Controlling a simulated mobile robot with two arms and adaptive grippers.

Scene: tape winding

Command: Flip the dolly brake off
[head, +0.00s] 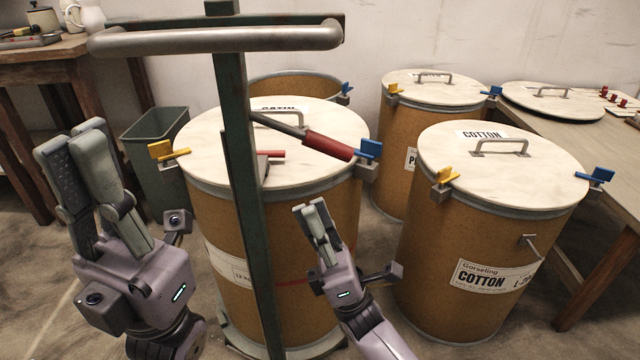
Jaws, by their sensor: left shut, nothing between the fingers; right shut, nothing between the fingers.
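The dolly has a green upright post (236,130) with a wide grey handle bar (215,40) on top. A lever with a dark red grip (325,145) slants down to the right from the post, and a small red piece (270,154) shows beside the post. I cannot tell which part is the brake. The dolly's base (240,338) shows low by the near drum. My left gripper (75,140) is shut and empty, left of the post. My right gripper (316,212) is shut and empty, in front of the near drum and below the red grip.
A lidded brown drum (330,210) stands just behind the post. A COTTON drum (450,250) stands to the right, with more drums behind. A grey bin (155,140) and wooden table (60,50) are at left; another table (570,130) is at right.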

